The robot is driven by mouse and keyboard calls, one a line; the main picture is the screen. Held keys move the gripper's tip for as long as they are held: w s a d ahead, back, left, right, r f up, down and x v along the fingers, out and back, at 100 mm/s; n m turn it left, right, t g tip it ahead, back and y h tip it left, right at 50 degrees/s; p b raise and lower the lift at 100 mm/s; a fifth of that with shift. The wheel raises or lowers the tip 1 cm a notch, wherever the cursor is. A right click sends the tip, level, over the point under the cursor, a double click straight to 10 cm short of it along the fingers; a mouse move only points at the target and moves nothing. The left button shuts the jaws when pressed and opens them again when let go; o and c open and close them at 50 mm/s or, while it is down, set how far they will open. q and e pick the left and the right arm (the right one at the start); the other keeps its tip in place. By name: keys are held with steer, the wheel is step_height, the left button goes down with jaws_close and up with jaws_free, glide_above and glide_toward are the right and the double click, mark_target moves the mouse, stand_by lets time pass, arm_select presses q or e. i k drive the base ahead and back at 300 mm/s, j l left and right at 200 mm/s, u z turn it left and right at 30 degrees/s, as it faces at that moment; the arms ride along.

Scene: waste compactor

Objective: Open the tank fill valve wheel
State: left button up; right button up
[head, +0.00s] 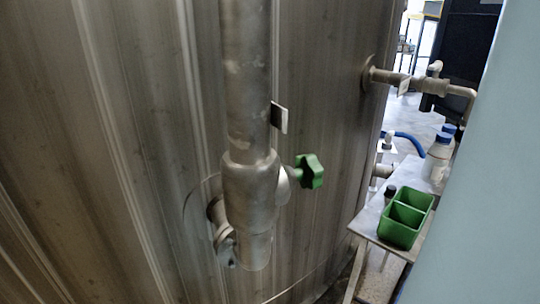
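A green valve wheel (309,172) sits on a short stem on the right side of a thick vertical metal pipe (250,190). The pipe runs down in front of a large metal tank (140,120). I cannot tell from this view how far the wheel is turned. Neither of my grippers shows in the head view, and nothing is touching the wheel.
A green two-part bin (405,217) and white bottles (437,157) stand on a metal shelf (381,233) at the right. A smaller pipe (425,86) leaves the tank at upper right. A pale blue surface (490,190) fills the right edge.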

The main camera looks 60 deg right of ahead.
mark_target(309, 173)
steer(key=k+l, duration=0.2)
steer(key=l, duration=0.2)
steer(key=k+l, duration=0.25)
steer(key=l, duration=0.15)
steer(key=k+l, duration=0.2)
steer(key=l, duration=0.65)
steer(key=i+l+z, duration=0.1)
steer(key=l, duration=0.35)
